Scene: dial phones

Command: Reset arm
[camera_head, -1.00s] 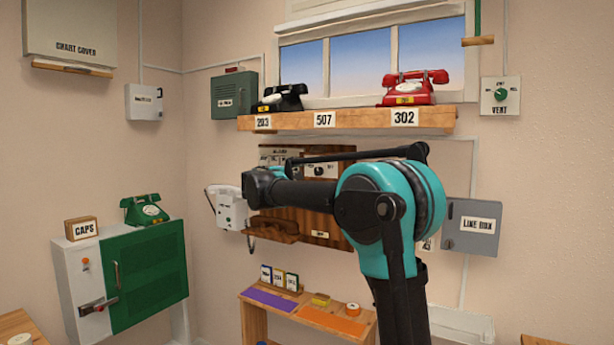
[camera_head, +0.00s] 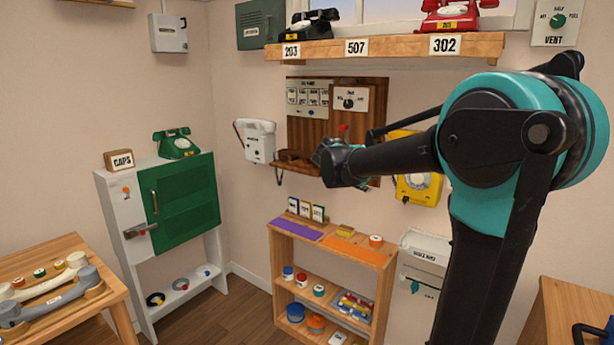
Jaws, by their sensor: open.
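My arm, teal and black, rises at the right of the head view and reaches leftward across the middle. My gripper (camera_head: 338,164) is at its far end, small and dark, in front of the lower part of the wooden wall panel (camera_head: 306,128). It appears empty and open, but its fingers are small and partly hidden by the wrist. A brown handset on a wooden ledge (camera_head: 297,163) lies just left of it in the picture; I cannot tell the gap. A yellow wall phone (camera_head: 419,187) is partly hidden behind the arm.
A shelf (camera_head: 385,50) above holds a black phone (camera_head: 306,25) and a red phone (camera_head: 459,13). A green phone (camera_head: 178,143) stands on the cabinet (camera_head: 183,205). A low bookcase (camera_head: 387,258) stands below the arm. A table (camera_head: 46,257) with handsets is at left.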

